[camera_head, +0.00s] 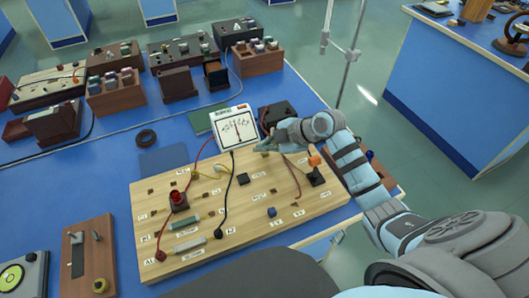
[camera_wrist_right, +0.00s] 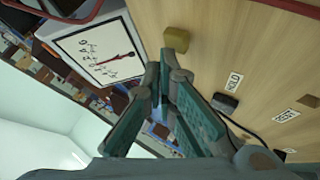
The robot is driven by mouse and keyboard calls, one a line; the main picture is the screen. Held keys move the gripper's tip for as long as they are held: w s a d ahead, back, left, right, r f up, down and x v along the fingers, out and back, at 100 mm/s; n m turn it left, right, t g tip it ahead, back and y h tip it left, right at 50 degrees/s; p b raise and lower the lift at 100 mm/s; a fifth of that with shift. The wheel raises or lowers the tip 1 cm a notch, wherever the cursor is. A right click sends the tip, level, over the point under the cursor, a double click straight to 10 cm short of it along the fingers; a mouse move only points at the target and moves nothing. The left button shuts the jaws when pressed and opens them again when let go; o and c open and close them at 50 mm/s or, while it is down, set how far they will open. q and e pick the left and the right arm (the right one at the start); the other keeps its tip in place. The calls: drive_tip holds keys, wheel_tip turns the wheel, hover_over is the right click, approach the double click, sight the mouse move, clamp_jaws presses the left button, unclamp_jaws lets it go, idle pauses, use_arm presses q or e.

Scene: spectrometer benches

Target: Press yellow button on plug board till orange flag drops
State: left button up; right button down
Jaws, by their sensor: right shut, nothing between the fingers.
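The wooden plug board (camera_head: 245,231) lies on the blue bench, with sockets, labels and cables on it. My right gripper (camera_head: 268,144) reaches over its far edge from the right, fingers shut and empty. In the right wrist view, the small yellow button (camera_wrist_right: 177,40) stands on the board just beyond the tips of my right gripper (camera_wrist_right: 170,62). Whether they touch I cannot tell. In the head view the button is largely hidden at the fingertips. The orange flag (camera_head: 314,158) stands raised above a black base at the board's right side. My left gripper is out of view.
A white meter (camera_head: 234,128) stands behind the board, close to my right gripper; its dial also shows in the right wrist view (camera_wrist_right: 98,52). Red, yellow and black cables cross the board. Wooden boxes (camera_head: 257,57) fill the bench's back. A metal stand (camera_head: 346,70) rises behind.

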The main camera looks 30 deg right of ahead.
sight(264, 154)
drive_tip(key=shift+f+b, duration=0.3)
drive_tip(key=shift+f, duration=0.15)
idle(0.6)
drive_tip(key=shift+r+p, duration=0.85)
drive_tip(key=shift+r, duration=0.05)
wheel_tip(264, 154, up, 5)
drive_tip(key=p, duration=0.4)
drive_tip(key=shift+r+p, duration=0.1)
drive_tip(key=shift+p, duration=0.25)
